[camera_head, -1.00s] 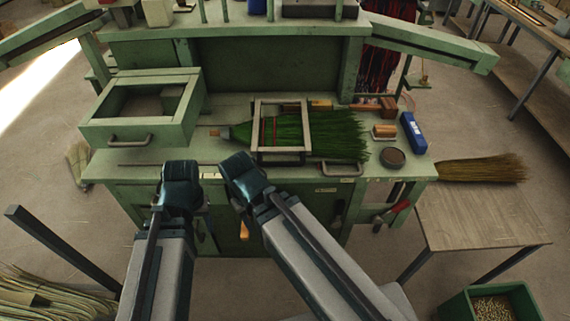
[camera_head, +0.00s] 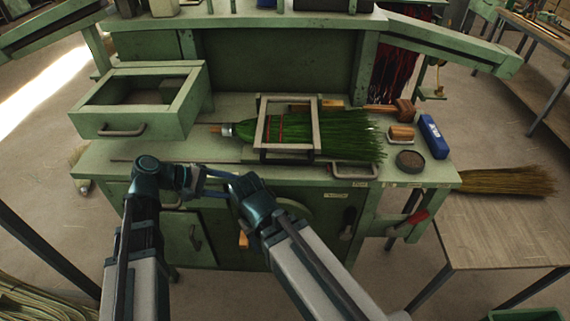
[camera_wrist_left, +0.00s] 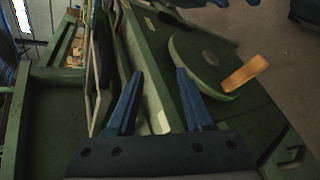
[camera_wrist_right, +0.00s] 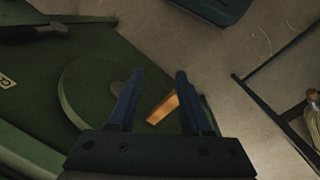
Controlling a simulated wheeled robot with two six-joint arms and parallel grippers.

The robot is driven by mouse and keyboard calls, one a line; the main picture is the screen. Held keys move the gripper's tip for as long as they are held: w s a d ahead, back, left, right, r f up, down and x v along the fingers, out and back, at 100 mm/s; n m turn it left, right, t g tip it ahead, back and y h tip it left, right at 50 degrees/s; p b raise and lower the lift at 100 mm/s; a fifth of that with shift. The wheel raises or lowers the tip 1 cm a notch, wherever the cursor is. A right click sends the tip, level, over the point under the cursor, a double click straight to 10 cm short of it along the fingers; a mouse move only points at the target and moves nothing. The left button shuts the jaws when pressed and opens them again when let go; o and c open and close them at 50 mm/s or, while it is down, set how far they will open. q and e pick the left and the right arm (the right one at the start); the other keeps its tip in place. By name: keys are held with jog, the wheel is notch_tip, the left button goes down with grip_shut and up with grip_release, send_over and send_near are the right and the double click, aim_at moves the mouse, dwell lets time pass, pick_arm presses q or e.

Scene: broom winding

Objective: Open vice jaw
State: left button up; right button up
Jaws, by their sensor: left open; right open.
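A pale rectangular vice frame (camera_head: 317,128) stands around the green broom (camera_head: 350,138), which lies flat on the green bench top. A green wheel (camera_wrist_right: 92,92) with an orange handle (camera_wrist_right: 163,108) is on the bench front; the handle also shows in the head view (camera_head: 243,240) and the left wrist view (camera_wrist_left: 245,72). My left gripper (camera_wrist_left: 160,75) is open and empty in front of the bench edge. My right gripper (camera_wrist_right: 160,75) is open and empty, above and apart from the handle. In the head view my right arm partly hides the wheel.
An open drawer box (camera_head: 140,123) sits at the bench's left. A blue box (camera_head: 433,137), a round tin (camera_head: 410,161) and wooden blocks (camera_head: 401,133) lie at the right.

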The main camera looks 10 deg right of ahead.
aim_at(277, 162)
pick_arm(q)
notch_tip(277, 162, up, 6)
jog(key=w+d+n+h, duration=0.1)
jog(key=w+d+h, duration=0.1)
jog(key=h, duration=0.2)
jog(key=d+f+b, duration=0.1)
jog(key=d, duration=0.3)
jog(key=d+b, duration=0.1)
jog(key=d, duration=0.4)
jog(key=d+f+b, duration=0.1)
jog(key=d, duration=0.3)
jog(key=shift+w+d+f, duration=0.15)
jog(key=shift+f, duration=0.2)
grip_shut()
dwell(0.7)
